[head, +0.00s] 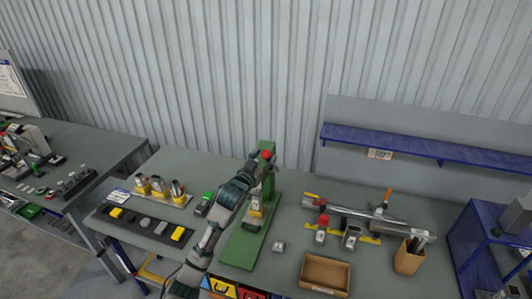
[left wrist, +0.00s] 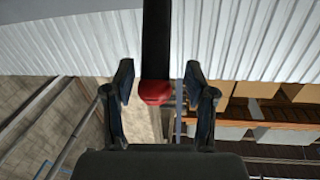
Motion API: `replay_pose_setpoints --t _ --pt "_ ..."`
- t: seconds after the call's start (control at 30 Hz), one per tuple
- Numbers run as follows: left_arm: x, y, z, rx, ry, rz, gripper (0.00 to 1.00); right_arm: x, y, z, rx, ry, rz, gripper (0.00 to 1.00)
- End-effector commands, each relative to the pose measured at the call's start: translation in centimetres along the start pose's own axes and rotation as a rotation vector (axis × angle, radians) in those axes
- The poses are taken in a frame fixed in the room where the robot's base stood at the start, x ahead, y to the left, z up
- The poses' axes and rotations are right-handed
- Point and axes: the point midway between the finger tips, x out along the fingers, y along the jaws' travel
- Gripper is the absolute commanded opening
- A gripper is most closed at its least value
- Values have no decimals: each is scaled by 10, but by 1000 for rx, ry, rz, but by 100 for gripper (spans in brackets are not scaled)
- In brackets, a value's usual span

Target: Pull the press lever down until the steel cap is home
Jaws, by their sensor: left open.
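The green press (head: 243,242) stands on the table, with its column upright at the back of its base. The press lever ends in a red knob (head: 267,155) near the top of the column. In the left wrist view the red knob (left wrist: 156,92) and its dark bar lie between my fingers. My left gripper (head: 262,160) is open at the knob, one finger on each side (left wrist: 158,85), with gaps visible. A small yellow and light-coloured part (head: 256,211) sits low at the press; my arm partly covers this area. I cannot make out the steel cap for certain. My right gripper is not in view.
A dark strip with several parts (head: 146,226) lies to the left. A blue shelf (head: 420,149) runs along the back right.

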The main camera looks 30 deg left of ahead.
Motion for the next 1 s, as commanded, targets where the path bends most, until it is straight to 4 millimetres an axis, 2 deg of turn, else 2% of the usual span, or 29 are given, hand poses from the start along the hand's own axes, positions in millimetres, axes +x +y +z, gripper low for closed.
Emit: replay_pose_setpoints --t 0.13,0.43,0.47,0.67,1.0 --pt "12 2 -1 1 0 0 56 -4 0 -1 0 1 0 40" --pt "14 2 0 1 1 0 56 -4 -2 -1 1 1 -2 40" --pt "14 1 0 1 1 0 51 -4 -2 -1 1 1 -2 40" --pt "15 0 1 1 0 1 1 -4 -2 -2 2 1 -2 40" --pt "12 1 5 3 11 -1 0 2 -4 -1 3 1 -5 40"
